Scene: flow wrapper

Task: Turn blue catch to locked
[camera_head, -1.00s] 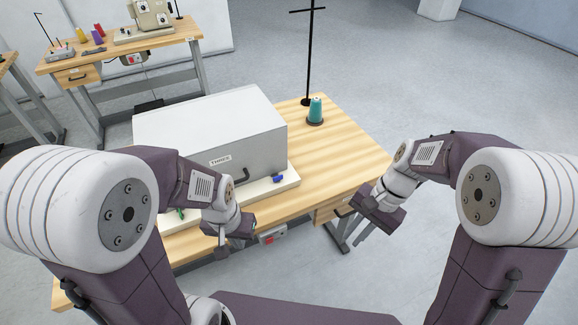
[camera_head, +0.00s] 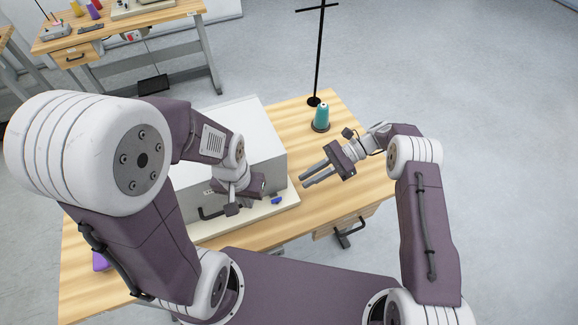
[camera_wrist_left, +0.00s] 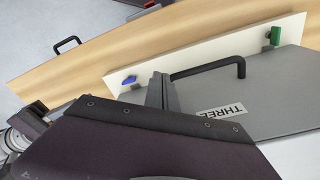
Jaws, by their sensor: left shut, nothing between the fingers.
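The blue catch (camera_head: 277,201) sits on the cream base strip in front of the grey box, near its right end. It also shows in the left wrist view (camera_wrist_left: 129,80), lying roughly along the strip. My right gripper (camera_head: 304,181) is open and empty above the table, right of the box.
The grey box (camera_head: 264,155) carries a THREE label (camera_wrist_left: 226,112) and a black handle (camera_wrist_left: 207,69) near my left fingers. A green catch (camera_wrist_left: 275,36) stands at the strip's other end. A teal thread cone (camera_head: 321,117) stands at the back right.

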